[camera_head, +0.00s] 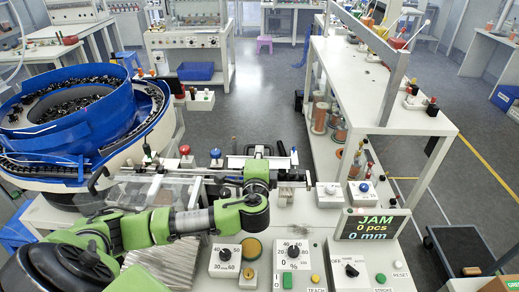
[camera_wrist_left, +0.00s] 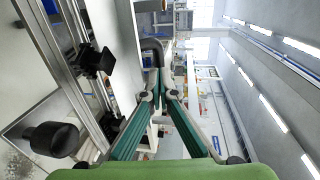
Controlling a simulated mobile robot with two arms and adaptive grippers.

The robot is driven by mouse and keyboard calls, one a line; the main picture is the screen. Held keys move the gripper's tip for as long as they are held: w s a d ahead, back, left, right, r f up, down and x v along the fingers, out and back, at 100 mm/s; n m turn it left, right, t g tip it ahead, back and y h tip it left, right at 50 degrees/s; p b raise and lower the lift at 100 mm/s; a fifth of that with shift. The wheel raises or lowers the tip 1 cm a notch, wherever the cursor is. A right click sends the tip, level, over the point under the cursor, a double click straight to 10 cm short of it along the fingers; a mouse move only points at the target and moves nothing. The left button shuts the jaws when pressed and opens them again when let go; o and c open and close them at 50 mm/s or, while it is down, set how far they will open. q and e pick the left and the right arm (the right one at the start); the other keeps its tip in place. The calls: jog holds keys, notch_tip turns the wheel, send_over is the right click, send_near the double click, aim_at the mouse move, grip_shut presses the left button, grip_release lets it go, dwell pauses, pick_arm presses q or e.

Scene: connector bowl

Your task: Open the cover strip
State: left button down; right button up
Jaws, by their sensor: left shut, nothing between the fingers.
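My left gripper (camera_head: 258,151) is above the feeder rail (camera_head: 207,171) in the head view, its fingers hard to make out there. In the left wrist view its two teal fingers (camera_wrist_left: 158,93) meet at the tips with nothing between them. A black bent handle (camera_wrist_left: 152,46) lies close to the fingertips; contact cannot be told. A clear plate-like part (camera_head: 142,194) lies along the rail's left side. I cannot tell for sure which part is the cover strip, as my arm hides part of the rail. My right gripper is out of view.
A blue bowl feeder (camera_head: 75,112) stands at the left. Dark knobs (camera_wrist_left: 55,139) stand along the rail. A white shelf (camera_head: 386,109) stands behind at the right.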

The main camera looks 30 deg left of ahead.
pick_arm(q)
jog(key=shift+w+a, duration=0.1)
jog(key=shift+w, duration=0.1)
jog(key=shift+w+a+f, duration=0.15)
jog(key=shift+w+a, duration=0.1)
jog(key=shift+w, duration=0.15)
jog(key=shift+w+a+b, duration=0.25)
jog(key=shift+w+b, duration=0.05)
jog(key=shift+w, duration=0.1)
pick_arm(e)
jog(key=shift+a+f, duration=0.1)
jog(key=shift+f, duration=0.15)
